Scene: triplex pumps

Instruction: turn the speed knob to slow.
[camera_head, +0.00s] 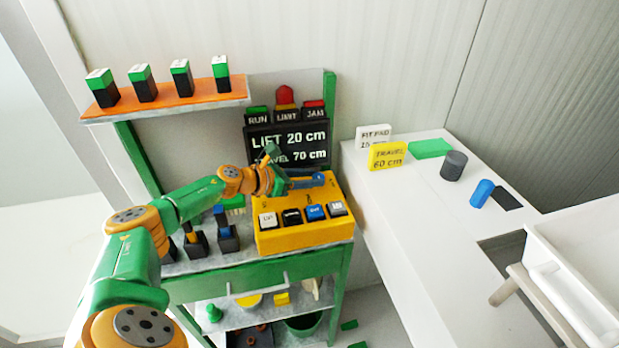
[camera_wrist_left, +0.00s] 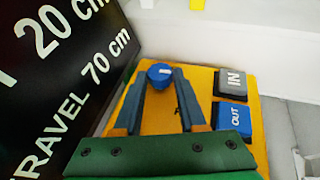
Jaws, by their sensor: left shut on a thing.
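The speed knob (camera_wrist_left: 160,73) is a blue round knob on top of the yellow control box (camera_head: 300,235). In the left wrist view it sits between my fingertips. My left gripper (camera_wrist_left: 160,84) is shut on the knob, one finger on each side. In the head view the left gripper (camera_head: 306,182) reaches over the box's back part from the left and mostly hides the knob. The knob's pointer and the scale around it cannot be read clearly. My right gripper is in neither view.
Buttons line the box's front, including a blue OUT button (camera_wrist_left: 233,115) and a grey IN button (camera_wrist_left: 230,83). A black display (camera_head: 288,146) behind reads LIFT 20 cm, TRAVEL 70 cm. A white counter (camera_head: 415,225) at right holds a yellow TRAVEL 60 cm card (camera_head: 387,156).

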